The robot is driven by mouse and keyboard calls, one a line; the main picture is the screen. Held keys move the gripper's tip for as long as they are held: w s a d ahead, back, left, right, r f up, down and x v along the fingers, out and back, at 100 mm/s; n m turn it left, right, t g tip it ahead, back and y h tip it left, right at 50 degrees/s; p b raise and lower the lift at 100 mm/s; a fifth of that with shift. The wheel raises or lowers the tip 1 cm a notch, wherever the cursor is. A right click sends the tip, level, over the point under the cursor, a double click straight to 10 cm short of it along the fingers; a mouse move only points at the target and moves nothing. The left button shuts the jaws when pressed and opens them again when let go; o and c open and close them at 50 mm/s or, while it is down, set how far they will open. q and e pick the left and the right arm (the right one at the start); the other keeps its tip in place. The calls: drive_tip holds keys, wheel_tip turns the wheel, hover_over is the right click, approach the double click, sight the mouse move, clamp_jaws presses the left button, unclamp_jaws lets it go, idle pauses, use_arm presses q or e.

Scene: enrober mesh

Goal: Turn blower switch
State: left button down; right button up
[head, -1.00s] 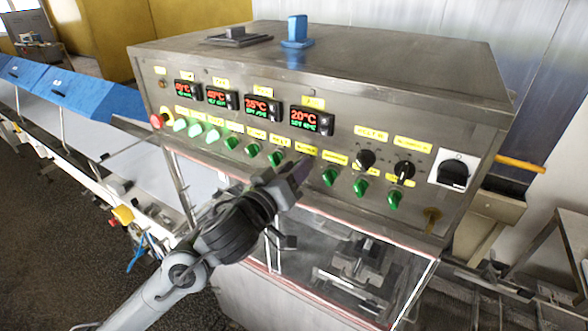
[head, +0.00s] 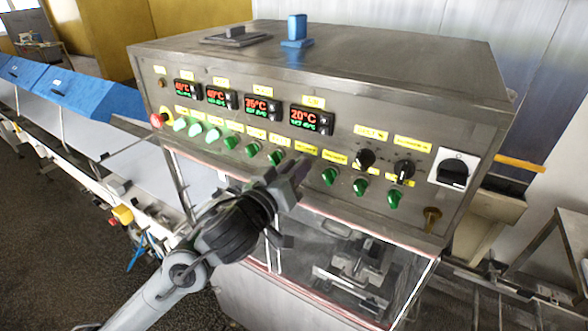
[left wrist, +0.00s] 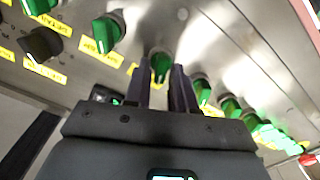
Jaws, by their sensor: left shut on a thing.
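A row of green rotary switches runs along the front of the steel control panel (head: 340,142). My left gripper (head: 294,172) is up against the panel in the head view, below a yellow label (head: 306,149), and covers the switch there. In the left wrist view, one green switch (left wrist: 160,66) stands between the two dark fingers of the left gripper (left wrist: 162,90), which are shut on it. The label's words are too small to read surely. My right gripper is not in view.
Neighbouring green switches (head: 276,157) and (head: 330,177) sit close on either side. Black knobs (head: 365,158) and a black main switch (head: 453,172) are on the right, a red button (head: 157,120) on the left. Red temperature displays (head: 311,120) are above. A clear-fronted housing (head: 345,262) lies below.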

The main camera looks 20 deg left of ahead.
use_arm(q)
drive_tip(key=m, duration=0.3)
drive_tip(key=m+b, duration=0.1)
drive_tip(key=m, duration=0.3)
drive_tip(key=m+b, duration=0.1)
drive_tip(key=m, duration=0.2)
drive_tip(key=shift+d+m, duration=0.25)
drive_tip(key=shift+m, duration=0.05)
idle(0.4)
drive_tip(key=c, duration=1.2)
unclamp_jaws()
drive_tip(key=shift+o, duration=0.2)
drive_tip(key=s+a+p, duration=0.1)
drive_tip(key=s, duration=0.9)
drive_tip(key=shift+s+a, duration=0.35)
drive_tip(key=shift+s, duration=0.05)
